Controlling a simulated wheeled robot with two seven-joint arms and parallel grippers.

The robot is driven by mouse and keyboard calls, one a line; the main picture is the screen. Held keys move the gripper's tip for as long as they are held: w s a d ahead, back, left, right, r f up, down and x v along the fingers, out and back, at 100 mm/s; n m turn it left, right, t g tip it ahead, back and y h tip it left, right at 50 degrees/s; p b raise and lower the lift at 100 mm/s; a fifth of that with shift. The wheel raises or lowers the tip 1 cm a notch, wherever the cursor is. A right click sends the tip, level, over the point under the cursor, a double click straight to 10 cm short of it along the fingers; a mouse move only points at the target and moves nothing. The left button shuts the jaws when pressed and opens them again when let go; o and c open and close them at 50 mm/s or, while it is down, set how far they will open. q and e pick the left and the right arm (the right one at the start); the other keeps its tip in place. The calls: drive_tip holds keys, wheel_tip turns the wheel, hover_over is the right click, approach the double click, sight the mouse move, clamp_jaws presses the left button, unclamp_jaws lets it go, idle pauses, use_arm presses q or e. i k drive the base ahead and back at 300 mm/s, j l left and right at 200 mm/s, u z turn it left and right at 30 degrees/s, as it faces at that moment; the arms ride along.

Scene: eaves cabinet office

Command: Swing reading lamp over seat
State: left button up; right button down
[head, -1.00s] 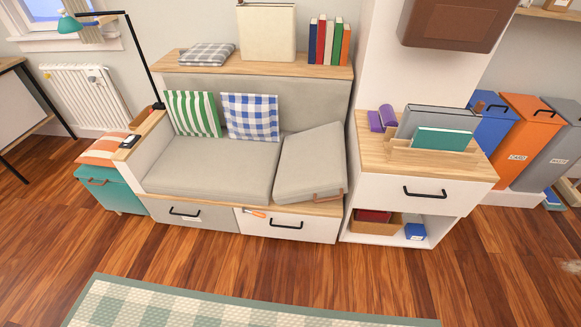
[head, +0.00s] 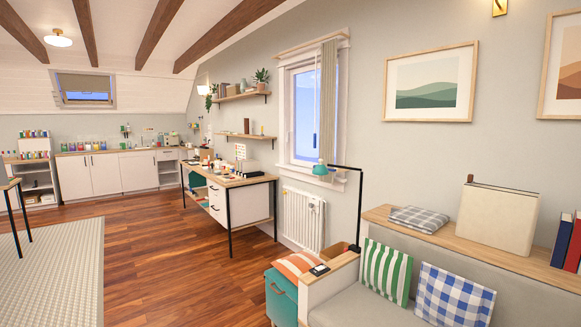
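The reading lamp has a teal shade (head: 321,169) and a thin black arm and post (head: 359,205). Its post rises at the back left end of the seat, and its arm points left, so the shade hangs beside the seat, in front of the window side. The grey bench seat (head: 365,309) is cut off at the bottom edge. A green striped cushion (head: 386,273) and a blue checked cushion (head: 453,295) lean on its backrest. Neither of my grippers is in view.
A radiator (head: 302,219) is behind. A desk (head: 232,198) stands further left. Wooden floor (head: 180,260) is clear in the middle.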

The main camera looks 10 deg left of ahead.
sight(321, 169)
drive_tip(key=z, duration=0.55)
drive_tip(key=i+j+z, duration=0.4)
drive_tip(key=j+z, duration=0.25)
drive_tip(key=i+j+z, duration=0.15)
drive_tip(key=j+z, duration=0.45)
drive_tip(key=j, duration=0.25)
drive_tip(key=i, duration=0.05)
